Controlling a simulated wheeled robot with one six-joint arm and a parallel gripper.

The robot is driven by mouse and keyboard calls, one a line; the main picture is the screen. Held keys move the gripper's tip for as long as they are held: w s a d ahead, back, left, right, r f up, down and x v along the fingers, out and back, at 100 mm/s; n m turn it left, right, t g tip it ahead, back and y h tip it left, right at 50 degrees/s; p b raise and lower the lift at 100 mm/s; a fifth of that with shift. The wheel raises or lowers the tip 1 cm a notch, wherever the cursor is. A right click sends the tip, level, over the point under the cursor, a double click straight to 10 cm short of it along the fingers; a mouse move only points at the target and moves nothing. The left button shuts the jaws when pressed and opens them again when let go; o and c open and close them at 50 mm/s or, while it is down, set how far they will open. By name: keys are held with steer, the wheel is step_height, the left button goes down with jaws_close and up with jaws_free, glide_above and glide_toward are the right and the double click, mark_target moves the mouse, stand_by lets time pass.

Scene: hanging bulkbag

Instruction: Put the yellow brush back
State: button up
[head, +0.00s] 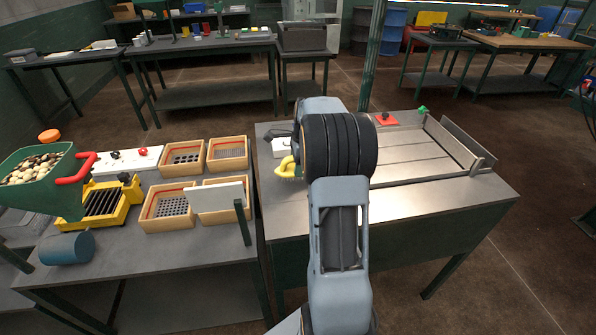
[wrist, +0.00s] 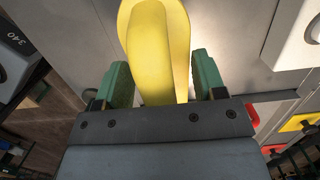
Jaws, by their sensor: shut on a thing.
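The yellow brush (head: 288,168) shows in the head view just left of my dark arm joint, above the left side of the right-hand metal table. In the wrist view its smooth yellow handle (wrist: 156,45) stands between the green fingers of my gripper (wrist: 163,75), which is shut on it. In the head view the gripper is mostly hidden behind my arm. The brush's far end is out of sight, and I cannot tell whether it touches the table.
A white box (head: 281,147) stands beside the brush. On the left table are wooden sieve boxes (head: 165,224), a yellow grate frame (head: 128,198), a green scoop of beans (head: 60,199) and a blue cylinder (head: 68,248). The right table's front (head: 440,215) is clear.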

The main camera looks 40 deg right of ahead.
steer(key=shift+f, duration=1.55)
steer(key=shift+f, duration=0.1)
steer(key=o, duration=0.9)
steer(key=r, duration=0.4)
steer(key=d+r, duration=0.1)
steer(key=r, duration=0.7)
steer(key=shift+s+d+r, duration=0.1)
steer(key=shift+s+d, duration=0.2)
steer(key=shift+s, duration=0.1)
